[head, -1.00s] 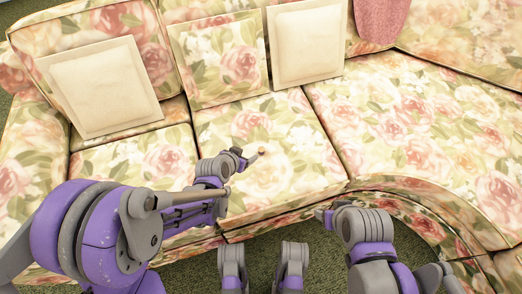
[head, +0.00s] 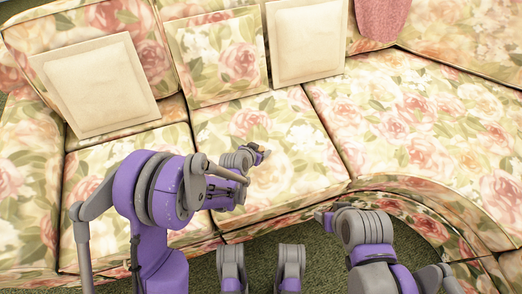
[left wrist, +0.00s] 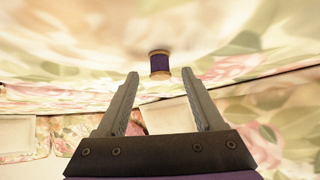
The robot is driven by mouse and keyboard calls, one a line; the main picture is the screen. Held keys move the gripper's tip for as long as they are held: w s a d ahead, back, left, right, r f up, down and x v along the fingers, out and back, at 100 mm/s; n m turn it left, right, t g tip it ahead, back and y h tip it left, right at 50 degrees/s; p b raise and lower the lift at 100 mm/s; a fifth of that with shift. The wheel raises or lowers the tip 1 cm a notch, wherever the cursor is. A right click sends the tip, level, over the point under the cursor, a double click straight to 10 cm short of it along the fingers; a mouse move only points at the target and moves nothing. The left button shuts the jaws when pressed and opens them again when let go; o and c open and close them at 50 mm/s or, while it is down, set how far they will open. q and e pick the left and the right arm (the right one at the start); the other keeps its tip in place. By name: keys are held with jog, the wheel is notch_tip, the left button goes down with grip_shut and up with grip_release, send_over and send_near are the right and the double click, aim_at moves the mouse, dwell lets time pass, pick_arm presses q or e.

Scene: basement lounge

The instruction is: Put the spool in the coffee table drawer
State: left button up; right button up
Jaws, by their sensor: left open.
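The spool (left wrist: 159,64) has dark purple thread and tan wooden ends. In the left wrist view it stands on the floral sofa seat, just beyond and between my left fingertips. My left gripper (left wrist: 160,78) is open and empty. In the head view my left gripper (head: 261,155) is low over the middle seat cushion, and the hand mostly hides the spool there. My right gripper (head: 321,214) is in front of the sofa edge at lower middle; its jaws are too unclear to read. The coffee table and its drawer are not in view.
The floral sofa (head: 410,125) fills most of the head view and curves forward at the right. Cream pillows (head: 100,86) lean on its back, with a pink cloth (head: 381,18) over the backrest. The seat around the left hand is clear. Green carpet (head: 320,262) shows in front.

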pick_arm(q)
jog(key=shift+x, duration=0.95)
jog(key=shift+r, duration=0.1)
grip_shut()
